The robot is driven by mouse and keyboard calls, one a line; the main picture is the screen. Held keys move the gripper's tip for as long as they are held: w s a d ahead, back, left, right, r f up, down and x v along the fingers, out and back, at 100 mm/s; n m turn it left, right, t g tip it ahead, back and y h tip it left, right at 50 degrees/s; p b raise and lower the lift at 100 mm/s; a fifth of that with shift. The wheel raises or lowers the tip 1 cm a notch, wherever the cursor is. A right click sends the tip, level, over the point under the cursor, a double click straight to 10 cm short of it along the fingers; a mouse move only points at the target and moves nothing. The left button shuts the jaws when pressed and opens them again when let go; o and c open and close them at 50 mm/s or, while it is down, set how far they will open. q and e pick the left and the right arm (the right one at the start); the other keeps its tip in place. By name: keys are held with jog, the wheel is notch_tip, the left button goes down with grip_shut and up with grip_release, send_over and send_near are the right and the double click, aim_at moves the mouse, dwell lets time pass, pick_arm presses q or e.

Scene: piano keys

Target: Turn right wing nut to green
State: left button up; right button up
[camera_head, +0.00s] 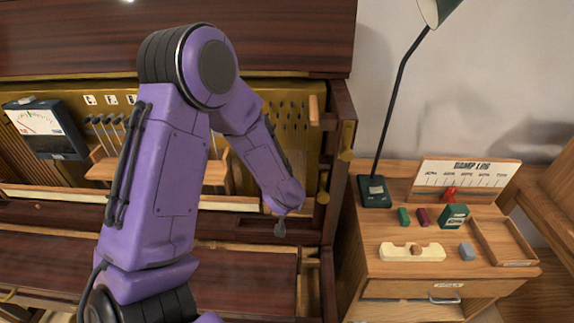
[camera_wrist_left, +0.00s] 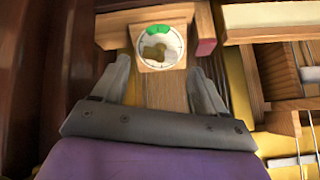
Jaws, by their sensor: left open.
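In the left wrist view a round white dial (camera_wrist_left: 173,59) sits on a wooden block, with a green patch (camera_wrist_left: 158,29) on its top edge. A small brass wing nut (camera_wrist_left: 153,53) is at the dial's middle, its wings lying roughly sideways, slightly tilted. The wing nut points away from the green. My left gripper (camera_wrist_left: 159,70) is open and empty; its fingers stand apart on either side below the dial, not touching the nut. In the head view my left gripper (camera_head: 280,228) is small, at the piano's right end, and the dial cannot be made out. My right gripper is not seen.
A wooden post (camera_wrist_left: 205,30) with a red end stands right of the dial. In the head view a meter (camera_head: 45,127) is at left. A side cabinet (camera_head: 385,265) at right holds a lamp, small blocks and a "Damp Log" board (camera_head: 465,178).

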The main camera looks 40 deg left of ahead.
pick_arm(q)
jog(key=shift+w+a+f, duration=0.2)
jog(key=shift+f, duration=0.2)
jog(key=shift+w+a+f+b, duration=0.3)
jog(key=shift+f+b, duration=0.1)
jog(key=shift+f, duration=0.1)
jog(key=shift+w+a+f, duration=0.1)
jog(key=shift+w+f, duration=0.05)
jog(key=shift+b+x, duration=0.55)
jog(key=shift+x, duration=0.95)
jog(key=shift+s+d+r+p, duration=0.35)
jog(key=shift+r+p, duration=0.2)
jog(key=shift+p, duration=0.15)
